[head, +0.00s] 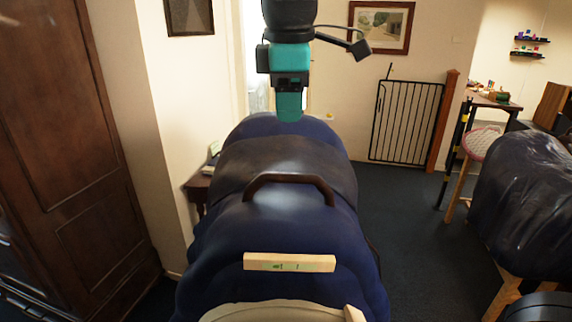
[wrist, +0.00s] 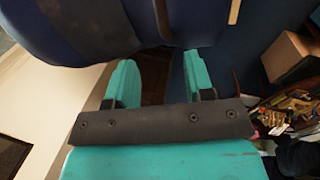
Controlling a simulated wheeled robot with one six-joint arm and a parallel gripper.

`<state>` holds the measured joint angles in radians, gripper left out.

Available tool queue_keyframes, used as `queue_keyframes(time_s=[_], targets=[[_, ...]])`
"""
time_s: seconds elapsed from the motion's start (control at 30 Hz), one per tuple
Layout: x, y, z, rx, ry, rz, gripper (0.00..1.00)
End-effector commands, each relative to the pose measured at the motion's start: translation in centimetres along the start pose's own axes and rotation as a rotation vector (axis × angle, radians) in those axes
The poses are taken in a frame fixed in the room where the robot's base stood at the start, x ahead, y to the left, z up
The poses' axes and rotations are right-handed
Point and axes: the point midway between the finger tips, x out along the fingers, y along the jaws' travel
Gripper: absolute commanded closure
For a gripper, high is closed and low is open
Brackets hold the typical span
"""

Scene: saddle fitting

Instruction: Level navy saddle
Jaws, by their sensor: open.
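The navy saddle (head: 285,227) fills the middle of the head view, draped over a rounded form. A darker band (head: 260,160) crosses its upper part, with a brown curved handle (head: 290,180) on it. A pale wooden block with green marks (head: 289,262) lies across its near part; the marks are too small to read. My gripper (head: 290,110) is teal and points down at the saddle's far end. In the wrist view my gripper (wrist: 155,85) has its two fingers apart with nothing between them. The navy surface (wrist: 90,30) shows just beyond the fingertips; contact cannot be told.
A dark wooden wardrobe (head: 70,130) stands at the left. A small table (head: 198,185) is behind the saddle's left side. A dark covered form on wooden legs (head: 530,200) and a stool (head: 480,145) stand at the right. Dark floor (head: 415,230) is clear between.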

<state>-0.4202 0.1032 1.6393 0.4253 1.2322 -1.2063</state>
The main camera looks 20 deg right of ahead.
Motion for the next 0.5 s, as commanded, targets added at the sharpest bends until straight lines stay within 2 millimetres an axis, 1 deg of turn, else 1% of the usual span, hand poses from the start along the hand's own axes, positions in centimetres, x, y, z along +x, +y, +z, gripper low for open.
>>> queue_keyframes(time_s=[0.03, 0.4, 0.5], targets=[[1.4, -0.1, 0.1, 0.001, -0.003, -0.003, 0.52], [9.5, -0.1, 0.1, 0.002, -0.002, -0.005, 0.52], [11.5, 0.0, 0.1, 0.003, -0.003, -0.004, 0.52]])
